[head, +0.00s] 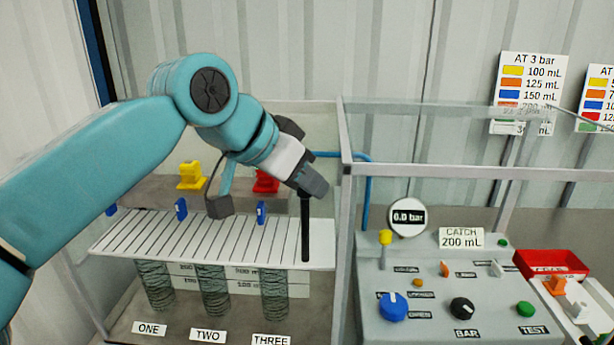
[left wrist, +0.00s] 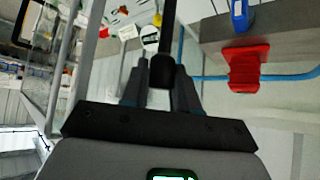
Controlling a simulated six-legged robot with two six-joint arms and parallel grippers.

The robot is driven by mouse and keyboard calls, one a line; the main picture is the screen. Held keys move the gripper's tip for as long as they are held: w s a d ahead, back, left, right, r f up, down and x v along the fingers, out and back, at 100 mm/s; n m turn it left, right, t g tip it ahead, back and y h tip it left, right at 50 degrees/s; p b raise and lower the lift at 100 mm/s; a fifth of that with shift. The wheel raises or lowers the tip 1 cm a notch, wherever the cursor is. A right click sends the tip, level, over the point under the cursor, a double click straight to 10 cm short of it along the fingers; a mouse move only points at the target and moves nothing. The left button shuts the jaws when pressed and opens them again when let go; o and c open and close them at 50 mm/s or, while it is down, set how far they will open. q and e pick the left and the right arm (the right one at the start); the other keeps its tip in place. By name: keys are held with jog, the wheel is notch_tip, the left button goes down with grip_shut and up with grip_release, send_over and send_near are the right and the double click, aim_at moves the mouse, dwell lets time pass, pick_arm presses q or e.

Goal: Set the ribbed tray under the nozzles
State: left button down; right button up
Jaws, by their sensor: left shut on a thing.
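The ribbed tray (head: 200,238), a white plate with dark cross ribs, lies about level across the upper ends of the coiled mesh cylinders (head: 214,290) in the head view. I cannot tell whether it touches them. A black upright handle (head: 305,235) stands at its right end. My left gripper (head: 308,193) is shut on the top of this handle. In the left wrist view the handle (left wrist: 165,40) runs out between the fingers (left wrist: 161,78). Small blue nozzle-like parts (head: 180,208) show just above the tray. My right gripper is not in view.
Yellow (head: 191,176) and red (head: 265,181) parts stand behind the tray. A clear-walled frame has a grey post (head: 344,230) close to the right of my gripper. Right of it is a control panel (head: 450,300) with a gauge (head: 407,217) reading 0.0 bar. A red bin (head: 552,265) stands beyond.

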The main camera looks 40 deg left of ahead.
pick_arm(q)
jog(key=shift+s+r, duration=0.1)
jog(key=shift+r, duration=0.05)
jog(key=c, duration=1.3)
grip_release()
jog(key=o, duration=0.4)
jog(key=shift+s+d, duration=0.1)
jog(key=shift+s+d+r, duration=0.1)
jog(key=shift+s, duration=0.1)
jog(key=shift+w, duration=0.2)
jog(key=shift+a, duration=0.2)
jog(key=p+v, duration=0.3)
jog(key=v, duration=1.3)
jog(key=shift+s+p, duration=0.2)
jog(key=shift+p, duration=0.15)
jog(key=shift+d, duration=0.1)
